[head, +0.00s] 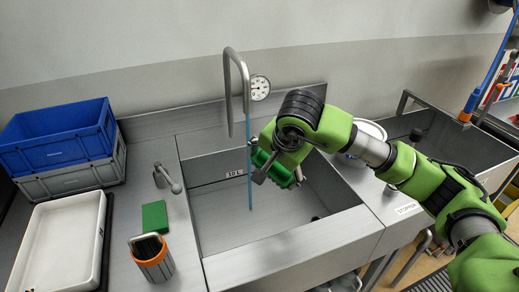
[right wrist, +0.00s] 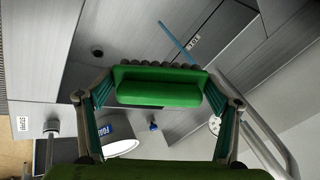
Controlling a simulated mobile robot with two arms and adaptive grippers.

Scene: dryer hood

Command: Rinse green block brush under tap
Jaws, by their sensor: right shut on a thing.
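The green block brush (right wrist: 160,90), with a row of dark bristles, is between the fingers of my right gripper (right wrist: 162,108) in the right wrist view. In the head view my right gripper (head: 276,168) is over the sink (head: 225,215) and mostly hides the brush. The tall gooseneck tap (head: 231,75) stands behind the sink. A thin blue water stream (head: 249,165) runs from it into the basin, just left of my right gripper. The stream also shows beyond the brush in the right wrist view (right wrist: 174,39), apart from it there. My left gripper is out of view.
On the left counter are a green block (head: 154,217), an orange-rimmed holder (head: 151,262), a small grey fixture (head: 168,178), a white tray (head: 55,245) and stacked blue and grey crates (head: 60,140). A round gauge (head: 260,87) is behind the tap. A second basin (head: 450,140) lies right.

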